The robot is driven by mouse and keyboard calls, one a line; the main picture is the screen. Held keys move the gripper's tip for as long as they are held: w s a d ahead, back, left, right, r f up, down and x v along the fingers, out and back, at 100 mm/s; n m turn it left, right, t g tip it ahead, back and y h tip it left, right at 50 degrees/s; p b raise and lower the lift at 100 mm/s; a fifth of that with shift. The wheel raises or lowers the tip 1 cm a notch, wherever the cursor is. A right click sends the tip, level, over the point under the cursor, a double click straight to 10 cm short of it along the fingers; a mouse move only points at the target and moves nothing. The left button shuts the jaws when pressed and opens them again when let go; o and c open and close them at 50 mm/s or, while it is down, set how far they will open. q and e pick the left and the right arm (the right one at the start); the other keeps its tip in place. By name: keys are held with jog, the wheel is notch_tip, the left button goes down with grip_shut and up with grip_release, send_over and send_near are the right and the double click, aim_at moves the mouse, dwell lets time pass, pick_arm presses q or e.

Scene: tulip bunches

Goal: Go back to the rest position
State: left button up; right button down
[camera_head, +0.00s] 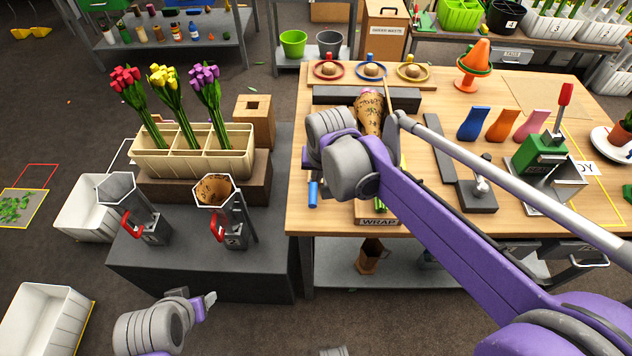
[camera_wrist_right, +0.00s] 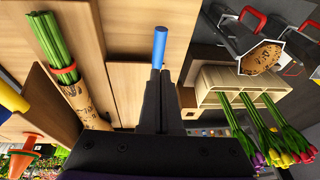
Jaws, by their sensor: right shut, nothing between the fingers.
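My right arm (camera_head: 440,225) reaches from the lower right over the wooden table. Its wrist hides most of the right gripper in the head view. In the right wrist view the right gripper (camera_wrist_right: 160,85) has its dark fingers together, with nothing between them. A blue cylinder (camera_wrist_right: 160,48) lies just past the fingertips in that view; it also shows at the table's left edge (camera_head: 312,195). My left gripper (camera_head: 207,301) is low at the bottom left, in front of the grey stand. Its fingers are too small and side-on to judge.
A paper-wrapped bunch (camera_head: 370,112) lies under my right wrist, partly hidden. Tulips in red, yellow and purple stand in a cream rack (camera_head: 190,165). A paper wrap (camera_head: 213,190) sits in a hexagonal holder. Vases (camera_head: 502,125) and a green press (camera_head: 540,152) stand farther right.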

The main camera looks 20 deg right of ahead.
notch_tip(320, 180, up, 4)
pick_arm(q)
jog(key=shift+w+r+p, duration=0.25)
jog(key=shift+r+p, duration=0.2)
jog(key=shift+r, duration=0.1)
jog(key=shift+w+r+p, duration=0.2)
jog(key=shift+r+p, duration=0.2)
jog(key=shift+r, duration=0.15)
pick_arm(e)
jog(key=s+d+f+n+t, duration=0.1)
jog(key=s+d+f, duration=0.1)
jog(key=s, duration=0.8)
jog(key=s+d+f+n, duration=0.2)
jog(key=s+f, duration=0.3)
jog(key=s, duration=0.4)
jog(key=shift+s+d+f+t, duration=0.15)
jog(key=shift+s+d+t, duration=0.2)
jog(key=shift+d+t, duration=0.1)
pick_arm(q)
jog(key=shift+c, duration=0.7)
jog(key=shift+a, duration=0.1)
